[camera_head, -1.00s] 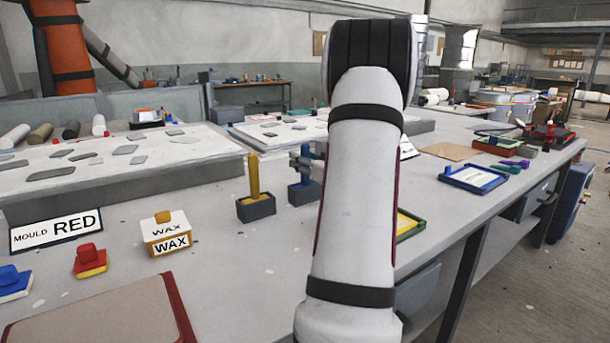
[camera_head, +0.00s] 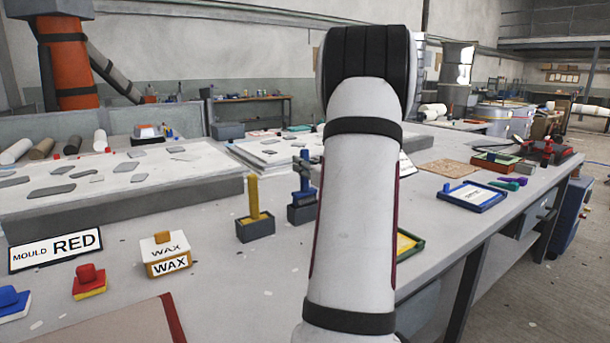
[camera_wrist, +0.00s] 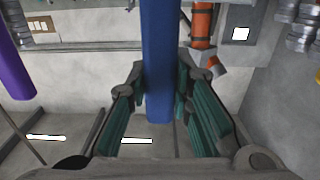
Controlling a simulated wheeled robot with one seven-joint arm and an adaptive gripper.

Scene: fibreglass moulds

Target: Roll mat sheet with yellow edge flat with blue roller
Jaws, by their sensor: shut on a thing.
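In the head view my arm hides most of the gripper. A blue upright tool (camera_head: 303,180) shows in a dark holder just left of my arm. I cannot make out a mat sheet with a yellow edge for certain; a green-rimmed piece with a yellow face (camera_head: 406,243) is partly hidden behind my arm.
A yellow tool stands in another holder (camera_head: 255,229). A red-edged sheet (camera_head: 130,325) lies in front. A blue tray (camera_head: 472,196) is on the right.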

